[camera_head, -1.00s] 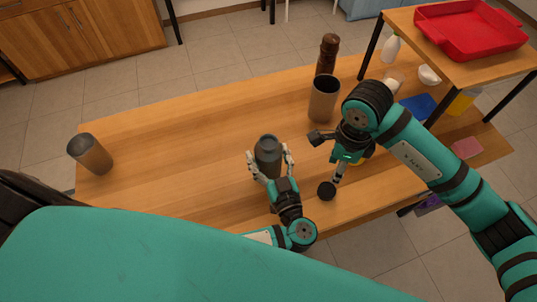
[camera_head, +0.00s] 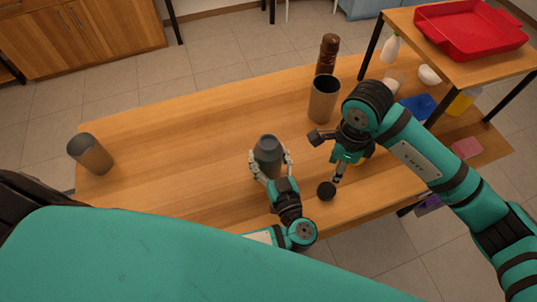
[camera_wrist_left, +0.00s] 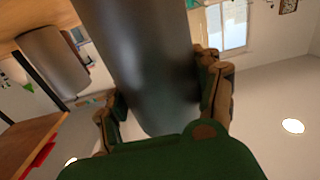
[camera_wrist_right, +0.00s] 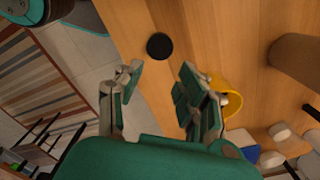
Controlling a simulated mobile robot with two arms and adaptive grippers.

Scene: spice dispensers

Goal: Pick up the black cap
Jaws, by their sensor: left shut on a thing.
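The black cap (camera_head: 327,190) is a small dark disc on the table near its front edge. It also shows in the right wrist view (camera_wrist_right: 159,46), beyond the fingertips and apart from them. My right gripper (camera_wrist_right: 158,88) is open and empty, its fingers spread on the near side of the cap. My left gripper (camera_head: 271,163) is shut on a dark grey dispenser (camera_head: 268,150), one finger on each side. The dispenser also fills the middle of the left wrist view (camera_wrist_left: 143,60).
A brown-grey container (camera_head: 323,100) and a dark brown bottle (camera_head: 328,55) stand at the back. A similar container (camera_head: 90,154) stands at the far left. A yellow cup (camera_wrist_right: 230,92) is beside my right gripper. A raised shelf holds a red tray (camera_head: 470,30).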

